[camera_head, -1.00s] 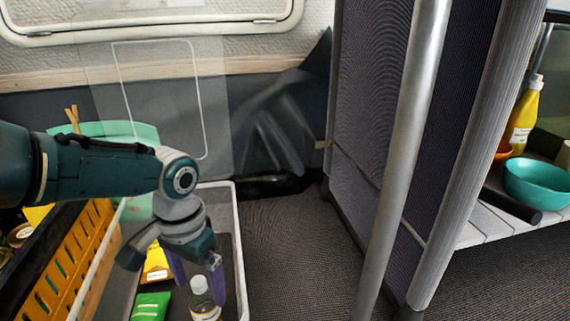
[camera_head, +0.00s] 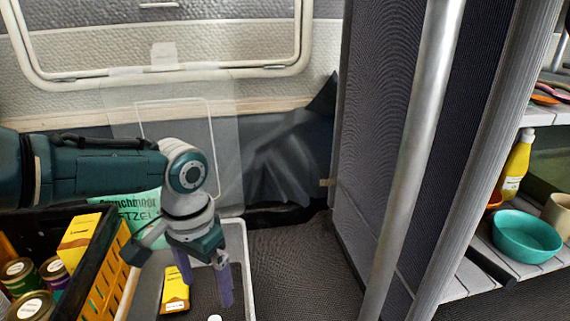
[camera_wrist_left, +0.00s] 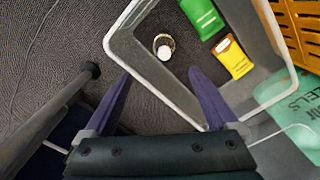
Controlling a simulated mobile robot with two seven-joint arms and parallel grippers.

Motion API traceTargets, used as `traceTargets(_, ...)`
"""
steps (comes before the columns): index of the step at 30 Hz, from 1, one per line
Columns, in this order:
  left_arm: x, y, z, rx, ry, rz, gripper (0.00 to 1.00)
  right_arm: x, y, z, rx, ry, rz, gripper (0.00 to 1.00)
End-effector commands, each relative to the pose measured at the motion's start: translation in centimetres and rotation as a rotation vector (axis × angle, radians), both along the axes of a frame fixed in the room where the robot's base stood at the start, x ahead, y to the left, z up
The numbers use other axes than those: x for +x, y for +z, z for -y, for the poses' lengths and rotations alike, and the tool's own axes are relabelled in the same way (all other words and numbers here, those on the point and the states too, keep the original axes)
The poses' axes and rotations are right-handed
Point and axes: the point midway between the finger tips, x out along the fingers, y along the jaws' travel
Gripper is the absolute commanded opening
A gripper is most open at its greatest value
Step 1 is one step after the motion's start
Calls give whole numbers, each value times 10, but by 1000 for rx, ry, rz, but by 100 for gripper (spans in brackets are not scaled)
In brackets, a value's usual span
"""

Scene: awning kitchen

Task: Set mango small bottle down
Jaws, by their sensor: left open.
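A small bottle with a white cap (camera_wrist_left: 164,47) stands in a white-rimmed bin (camera_wrist_left: 122,24). In the head view only its white cap (camera_head: 214,318) shows at the bottom edge; its label is hidden. My left gripper (camera_head: 205,283) is open and empty, pointing down over the bin (camera_head: 243,262). In the left wrist view the fingertips (camera_wrist_left: 160,76) are spread apart, with the bottle beyond them and clear of both. My right gripper is in neither view.
A yellow packet (camera_head: 175,290) and a green packet (camera_wrist_left: 203,17) lie in the bin. A yellow slatted crate (camera_head: 105,278) and a green pretzel bag (camera_head: 135,212) are to the left. A metal pole (camera_head: 420,150) and a shelf with a teal bowl (camera_head: 526,238) are right.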

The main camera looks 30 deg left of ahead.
Motion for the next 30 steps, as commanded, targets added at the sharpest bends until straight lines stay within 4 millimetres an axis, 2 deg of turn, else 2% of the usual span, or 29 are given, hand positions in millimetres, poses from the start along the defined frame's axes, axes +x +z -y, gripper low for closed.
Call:
traceTargets(2, -13, -9, 29, -32, -75, -9, 92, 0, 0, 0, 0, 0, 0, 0)
traceTargets(6, -53, -17, 104, -117, -266, 13, 92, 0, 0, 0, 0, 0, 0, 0)
traceTargets(9, -83, -5, 149, -167, -361, 76, 92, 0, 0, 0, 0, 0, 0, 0)
traceTargets(12, -107, 19, 169, -181, -381, 155, 92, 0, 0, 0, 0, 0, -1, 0)
traceTargets(15, -127, 47, 164, -150, -344, 228, 92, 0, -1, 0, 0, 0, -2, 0)
traceTargets(21, -156, 91, 125, -33, -227, 301, 92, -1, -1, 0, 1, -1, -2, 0)
traceTargets(25, -166, 104, 110, 12, -191, 313, 92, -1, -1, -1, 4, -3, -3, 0)
traceTargets(30, -166, 106, 108, 19, -186, 316, 92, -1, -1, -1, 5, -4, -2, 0)
